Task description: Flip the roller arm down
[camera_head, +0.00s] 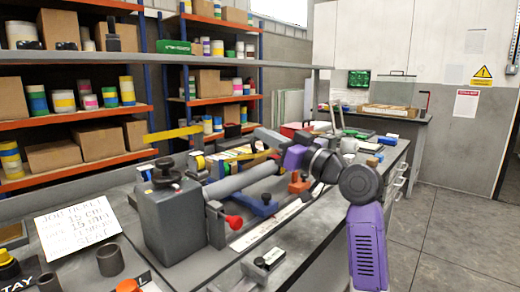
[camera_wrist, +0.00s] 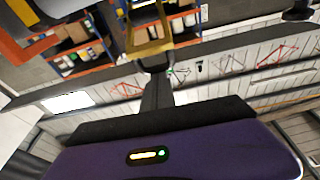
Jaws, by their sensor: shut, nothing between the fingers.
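A grey machine with a dark knob (camera_head: 165,172) on top stands on the bench, with a grey cylinder (camera_head: 245,179) running right from it. A flat yellow bar (camera_head: 175,133) sticks out above the machine, close to level; it may be the roller arm, but I cannot tell for sure. My gripper (camera_head: 258,153) is shut and empty, behind and above the cylinder, to the right of the yellow bar. No contact between them shows. In the wrist view a yellow bracket-like piece (camera_wrist: 148,42) shows at the top; I cannot tell what it belongs to.
A red-tipped lever (camera_head: 233,222) projects from the machine's front. A handwritten job ticket (camera_head: 78,227) stands at left, near dark cups (camera_head: 110,260). A grey rail (camera_head: 240,60) crosses above the bench. Stocked shelves (camera_head: 90,108) stand behind; the floor (camera_head: 445,235) at right is clear.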

